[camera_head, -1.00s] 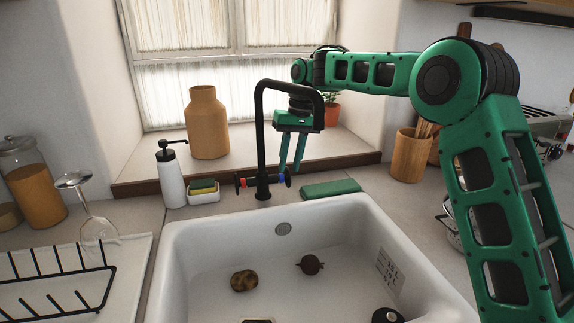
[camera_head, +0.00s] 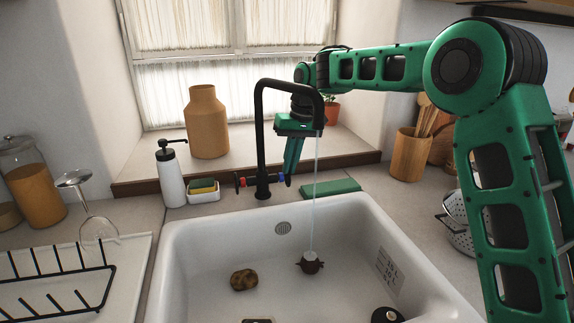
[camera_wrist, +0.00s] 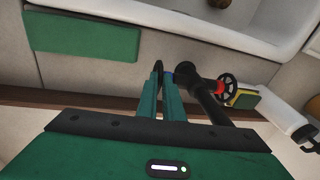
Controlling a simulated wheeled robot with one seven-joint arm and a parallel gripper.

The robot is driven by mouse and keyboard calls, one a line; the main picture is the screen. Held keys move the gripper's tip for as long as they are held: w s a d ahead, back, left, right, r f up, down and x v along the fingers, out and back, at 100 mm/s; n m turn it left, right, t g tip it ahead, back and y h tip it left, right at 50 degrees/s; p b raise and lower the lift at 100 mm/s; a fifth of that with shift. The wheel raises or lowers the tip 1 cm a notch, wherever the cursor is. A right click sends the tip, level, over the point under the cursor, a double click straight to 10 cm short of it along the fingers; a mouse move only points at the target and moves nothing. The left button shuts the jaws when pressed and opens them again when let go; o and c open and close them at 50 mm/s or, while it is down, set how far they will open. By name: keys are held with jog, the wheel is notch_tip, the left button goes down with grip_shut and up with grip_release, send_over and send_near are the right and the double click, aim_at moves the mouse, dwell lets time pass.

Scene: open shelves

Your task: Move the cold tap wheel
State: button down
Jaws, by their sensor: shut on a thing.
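The black tap (camera_head: 258,140) stands behind the white sink, and a thin stream of water (camera_head: 314,200) falls from its spout into the sink. The cold tap wheel, with a blue mark (camera_head: 281,178), is on the right side of the tap; it also shows in the wrist view as a dark wheel (camera_wrist: 158,67) beside a blue ring (camera_wrist: 168,77). The red-marked wheel (camera_head: 240,181) is on the left. My gripper (camera_head: 289,176) points down behind the spout, its fingers shut at the cold wheel. In the wrist view the fingertips (camera_wrist: 158,78) partly hide the wheel.
The sink (camera_head: 182,262) holds a potato (camera_head: 244,280) and a dark round vegetable (camera_head: 309,263) under the stream. A green cloth (camera_head: 331,189) lies right of the tap. A sponge dish (camera_head: 204,196) and soap bottle (camera_head: 171,178) stand left.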

jog(key=shift+s, duration=0.1)
jog(key=c, duration=1.9)
grip_release()
jog(key=v, duration=1)
jog(key=shift+r, duration=0.4)
